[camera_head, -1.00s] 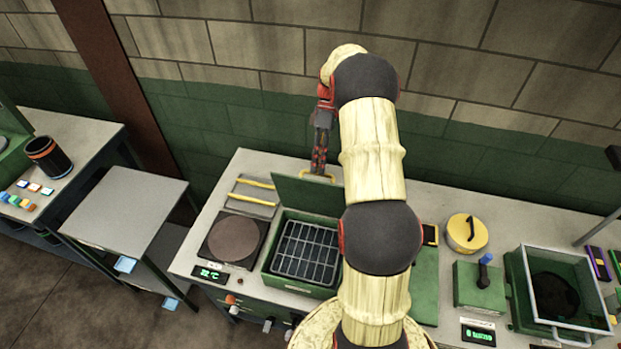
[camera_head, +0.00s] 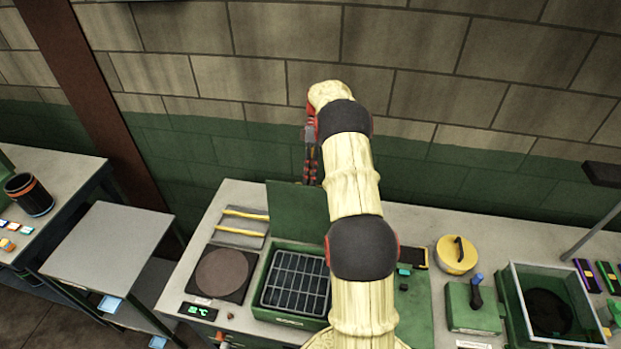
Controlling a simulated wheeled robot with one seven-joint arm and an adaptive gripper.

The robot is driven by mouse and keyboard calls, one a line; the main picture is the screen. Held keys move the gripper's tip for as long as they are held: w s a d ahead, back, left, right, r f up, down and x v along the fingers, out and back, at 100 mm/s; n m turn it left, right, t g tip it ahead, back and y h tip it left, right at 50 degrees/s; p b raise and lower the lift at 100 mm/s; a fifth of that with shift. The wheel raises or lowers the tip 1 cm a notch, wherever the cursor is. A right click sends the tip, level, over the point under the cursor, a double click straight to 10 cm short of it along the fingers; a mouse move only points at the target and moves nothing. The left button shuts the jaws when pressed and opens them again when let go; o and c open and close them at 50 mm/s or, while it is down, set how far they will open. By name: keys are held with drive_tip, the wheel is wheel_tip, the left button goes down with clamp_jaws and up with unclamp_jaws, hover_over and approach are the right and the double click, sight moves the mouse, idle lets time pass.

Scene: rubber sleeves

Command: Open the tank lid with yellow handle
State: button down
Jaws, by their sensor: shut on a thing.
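The green tank (camera_head: 262,310) stands on the workbench with a dark wire rack visible inside its open top. Its green lid (camera_head: 293,208) stands raised at the back of the tank, nearly upright. My gripper (camera_head: 313,180) is at the lid's upper right edge, fingers pointing down and shut on the lid's handle. The yellow handle is hidden behind the fingers and arm now. My arm also covers the right side of the tank.
A dark hotplate (camera_head: 222,273) and a tray with yellow bars (camera_head: 243,225) lie left of the tank. To the right are a round yellow lid (camera_head: 457,254), a green box with a blue-tipped lever (camera_head: 472,308) and an open green bin (camera_head: 508,300). A brick wall stands behind.

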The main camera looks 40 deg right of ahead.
drive_tip(key=x, duration=0.3)
drive_tip(key=shift+d+f, duration=0.15)
drive_tip(key=shift+d, duration=0.1)
drive_tip(key=c, duration=2.3)
unclamp_jaws()
drive_tip(key=shift+o, duration=1.3)
drive_tip(key=shift+w+d, duration=0.15)
drive_tip(key=shift+w, duration=0.25)
drive_tip(key=shift+o, duration=0.7)
drive_tip(key=shift+s+r, duration=0.25)
drive_tip(key=shift+r, duration=0.1)
drive_tip(key=v, duration=1.2)
drive_tip(key=shift+w+f, duration=0.15)
drive_tip(key=shift+w, duration=0.1)
drive_tip(key=shift+d, duration=0.1)
